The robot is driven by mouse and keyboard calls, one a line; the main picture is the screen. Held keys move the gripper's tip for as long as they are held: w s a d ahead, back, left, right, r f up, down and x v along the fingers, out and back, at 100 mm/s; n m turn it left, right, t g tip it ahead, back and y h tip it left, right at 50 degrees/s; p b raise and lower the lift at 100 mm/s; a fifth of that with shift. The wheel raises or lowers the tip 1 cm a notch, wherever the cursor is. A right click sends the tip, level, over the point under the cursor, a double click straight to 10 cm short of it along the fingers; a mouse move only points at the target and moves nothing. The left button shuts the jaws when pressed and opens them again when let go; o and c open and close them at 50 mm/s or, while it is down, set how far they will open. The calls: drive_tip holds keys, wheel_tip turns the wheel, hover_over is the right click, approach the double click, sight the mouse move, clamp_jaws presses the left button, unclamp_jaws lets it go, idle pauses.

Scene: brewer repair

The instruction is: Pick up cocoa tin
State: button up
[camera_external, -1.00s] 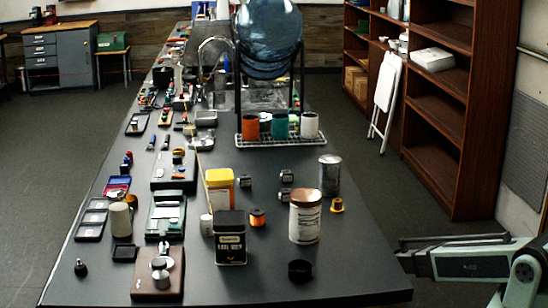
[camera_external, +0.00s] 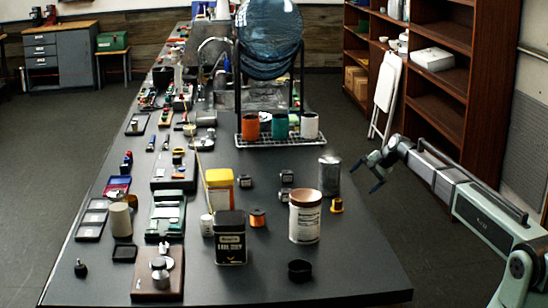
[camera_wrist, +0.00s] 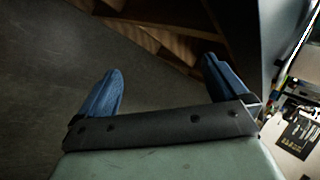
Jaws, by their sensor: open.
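The labels are too small to read, so I cannot tell for sure which container is the cocoa tin. A white round canister with a brown lid (camera_external: 305,218) stands upright near the front of the dark table. A square black tin with a pale label (camera_external: 230,240) stands to its left. A yellow-topped tin (camera_external: 219,188) stands behind the black one. My gripper (camera_external: 366,178) is open and empty off the table's right edge, right of and apart from these containers. In the wrist view, its two blue fingers (camera_wrist: 162,68) are spread with only floor and shelving beyond.
A grey metal cylinder (camera_external: 330,177) and a small orange-yellow cup (camera_external: 337,205) stand near the right edge. An orange spool (camera_external: 257,218) and a low black ring (camera_external: 300,270) are near the canister. A wire rack with cups (camera_external: 290,141) is behind. The front right tabletop is clear.

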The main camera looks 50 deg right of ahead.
wheel_tip(320, 180, up, 8)
drive_tip(key=w+a+t, duration=0.1)
drive_tip(key=a, duration=0.2)
wheel_tip(320, 180, up, 20)
drive_tip(key=m+g+y, duration=0.3)
drive_tip(key=m+g, duration=0.3)
drive_tip(key=m, duration=0.2)
hover_over(307, 194)
drive_tip(key=s+d, duration=0.3)
drive_tip(key=shift+x, duration=6.75)
drive_tip(key=shift+w+a, duration=0.1)
drive_tip(key=shift+c, duration=0.4)
drive_tip(key=shift+r, duration=0.1)
drive_tip(key=c, duration=1)
